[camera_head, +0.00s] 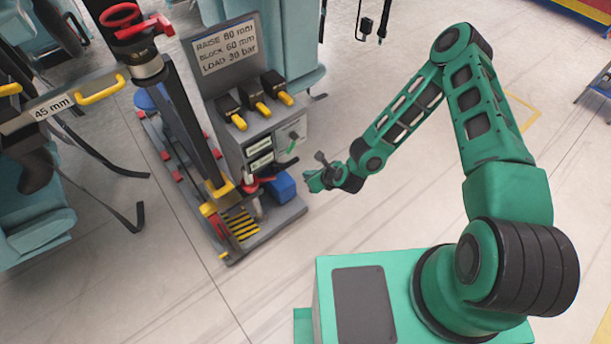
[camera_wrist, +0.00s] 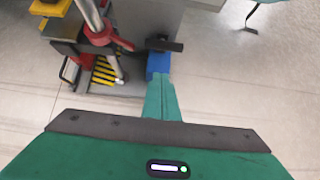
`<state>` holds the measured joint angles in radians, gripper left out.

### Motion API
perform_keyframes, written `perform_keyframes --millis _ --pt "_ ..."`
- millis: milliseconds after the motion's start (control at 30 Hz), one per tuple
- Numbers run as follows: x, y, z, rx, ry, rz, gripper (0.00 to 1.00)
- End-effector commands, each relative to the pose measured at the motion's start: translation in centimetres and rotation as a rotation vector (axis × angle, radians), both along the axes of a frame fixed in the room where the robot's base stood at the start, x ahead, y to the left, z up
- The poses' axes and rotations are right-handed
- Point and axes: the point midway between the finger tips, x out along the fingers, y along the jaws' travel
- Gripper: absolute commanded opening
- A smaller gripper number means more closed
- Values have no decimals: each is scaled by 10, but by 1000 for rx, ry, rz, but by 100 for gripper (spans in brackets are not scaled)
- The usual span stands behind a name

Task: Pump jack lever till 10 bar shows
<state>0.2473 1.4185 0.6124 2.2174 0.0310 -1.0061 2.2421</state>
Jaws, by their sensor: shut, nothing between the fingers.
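The jack (camera_head: 252,195) stands at the foot of the grey unit, with a silver and red body. Its lever, a red arm with a black grip, points right toward my gripper; the black grip (camera_wrist: 166,45) shows in the wrist view above a blue block (camera_wrist: 158,66). The blue block (camera_head: 284,187) also shows in the head view. My gripper (camera_head: 311,183) is shut and empty, just right of the block. In the wrist view its fingertips (camera_wrist: 160,82) appear just below the block, apart from the black grip. I cannot make out a pressure reading.
A sign (camera_head: 226,48) reads raise 80 mm, block 60 mm, load 30 bar. Several black and yellow handles (camera_head: 255,103) sit on the unit. A dark post (camera_head: 190,118) and a yellow-black striped plate (camera_head: 241,224) stand left. The floor (camera_head: 270,285) in front is clear.

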Motion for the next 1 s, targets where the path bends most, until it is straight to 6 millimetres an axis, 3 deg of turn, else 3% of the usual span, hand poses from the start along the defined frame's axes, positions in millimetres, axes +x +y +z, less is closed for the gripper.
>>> perform_keyframes --millis 133,567,733,1000 --pt "-6 1 -1 9 5 8 0" --pt "-39 27 -37 165 -46 76 0" --pt "-41 17 -42 202 -128 63 0" --pt "-38 -14 -45 198 -247 13 0"
